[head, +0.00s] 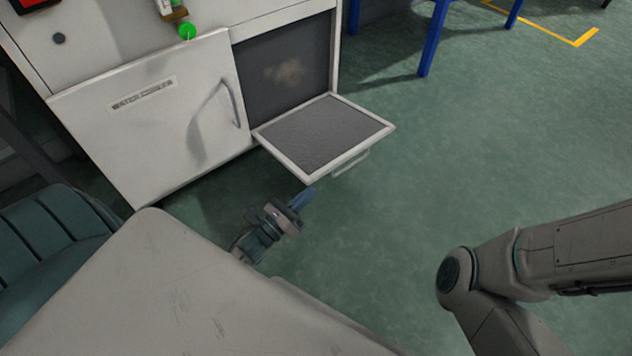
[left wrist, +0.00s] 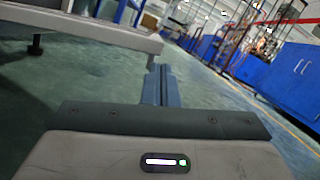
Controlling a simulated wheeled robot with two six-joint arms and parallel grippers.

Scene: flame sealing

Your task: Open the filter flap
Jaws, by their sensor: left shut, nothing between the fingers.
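The filter flap (head: 325,134) is a grey mesh panel in a white frame. It hangs folded down and out from the dark opening (head: 285,70) in the white cabinet, lying roughly flat, with its handle (head: 351,163) on the underside. My left gripper (head: 303,198) is shut and empty, just below the flap's front corner; I cannot tell if it touches. In the left wrist view, the shut blue fingers (left wrist: 158,84) point ahead, with a pale edge, likely the flap's, (left wrist: 90,33) above and to the left. Of my right arm only links show at the lower right; its gripper is out of view.
Blue legs (head: 433,38) stand at the back. The green floor (head: 480,150) to the right is clear.

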